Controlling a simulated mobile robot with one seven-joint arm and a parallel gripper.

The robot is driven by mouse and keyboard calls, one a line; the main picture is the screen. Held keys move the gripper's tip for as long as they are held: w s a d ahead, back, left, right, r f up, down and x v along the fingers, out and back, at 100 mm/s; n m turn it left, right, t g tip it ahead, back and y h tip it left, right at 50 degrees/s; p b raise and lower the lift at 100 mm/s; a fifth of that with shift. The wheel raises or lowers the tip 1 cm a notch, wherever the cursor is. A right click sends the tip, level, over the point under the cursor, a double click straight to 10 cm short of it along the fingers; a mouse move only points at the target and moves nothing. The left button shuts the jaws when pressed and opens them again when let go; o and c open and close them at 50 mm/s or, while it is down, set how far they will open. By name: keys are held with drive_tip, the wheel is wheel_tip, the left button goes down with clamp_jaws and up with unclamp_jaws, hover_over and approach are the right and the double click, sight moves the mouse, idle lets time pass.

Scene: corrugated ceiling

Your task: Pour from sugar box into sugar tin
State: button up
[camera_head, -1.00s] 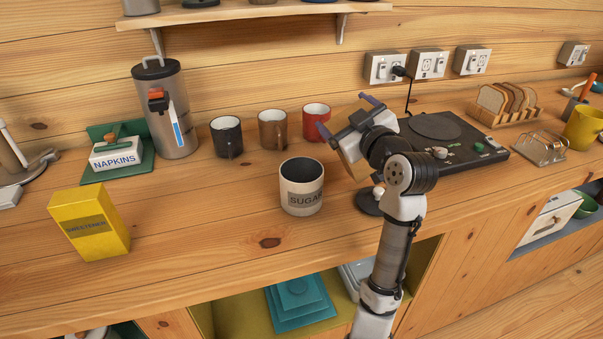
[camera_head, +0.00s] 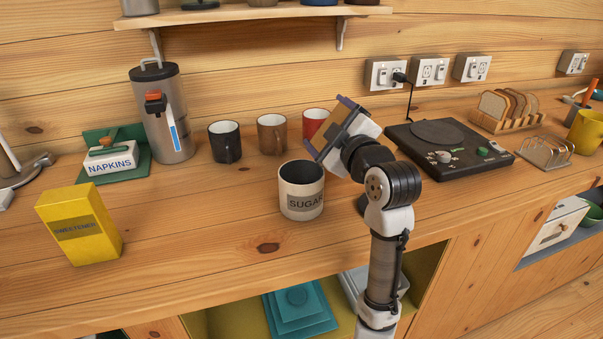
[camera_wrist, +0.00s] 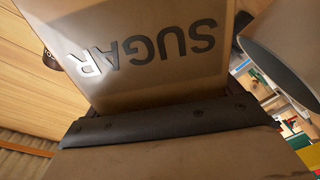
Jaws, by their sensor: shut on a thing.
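The sugar tin (camera_head: 301,202) is a cream, open-topped can with a grey SUGAR label, upright on the counter. My gripper (camera_head: 337,133) is shut on the sugar box (camera_head: 342,124), a brown and white carton. It holds the box tilted, above and right of the tin's rim. In the wrist view the box's SUGAR lettering (camera_wrist: 150,45) appears upside down, above a dark finger (camera_wrist: 170,125). A grey round vessel with a dark opening (camera_wrist: 285,55), likely the tin, is beside the box there. I cannot see any sugar flowing.
A yellow sweetener box (camera_head: 80,226) stands at the left. A black mug (camera_head: 225,142), a brown mug (camera_head: 272,134) and a partly hidden red mug (camera_head: 313,121) stand behind the tin. A black hotplate (camera_head: 450,150) is at right. Counter in front of the tin is clear.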

drive_tip(key=shift+s+a+r+n+b, duration=0.25)
drive_tip(key=shift+a+n+b, duration=0.15)
drive_tip(key=shift+n, duration=0.65)
drive_tip(key=shift+s+a+r+n+b, duration=0.2)
drive_tip(key=shift+a+n, duration=0.3)
drive_tip(key=shift+n, duration=0.55)
drive_tip(key=b, duration=0.1)
drive_tip(key=a+n+b, duration=0.2)
drive_tip(key=shift+s+a+f, duration=0.25)
drive_tip(key=shift+s, duration=0.15)
drive_tip(key=shift+s+a+f+n, duration=0.1)
drive_tip(key=shift+f+n, duration=0.05)
drive_tip(key=shift+n, duration=0.25)
drive_tip(key=shift+a+f+n+b, duration=0.15)
drive_tip(key=shift+f+n+b, duration=0.15)
drive_tip(key=shift+b, duration=0.4)
drive_tip(key=shift+s+a+r+n, duration=0.1)
drive_tip(key=shift+a+r+n, duration=0.05)
drive_tip(key=shift+r+n, duration=0.25)
drive_tip(key=shift+s+a+r+n, duration=0.1)
drive_tip(key=shift+a+r+n, duration=0.15)
drive_tip(key=shift+r+n, duration=0.2)
drive_tip(key=shift+s+a+f+n+b, duration=0.25)
drive_tip(key=shift+a+n+b, duration=0.2)
drive_tip(key=shift+n+b, duration=0.6)
drive_tip(key=shift+s+a+f+n+b, duration=0.15)
drive_tip(key=shift+a+n+b, duration=0.3)
drive_tip(key=shift+n+b, duration=0.5)
idle(1.2)
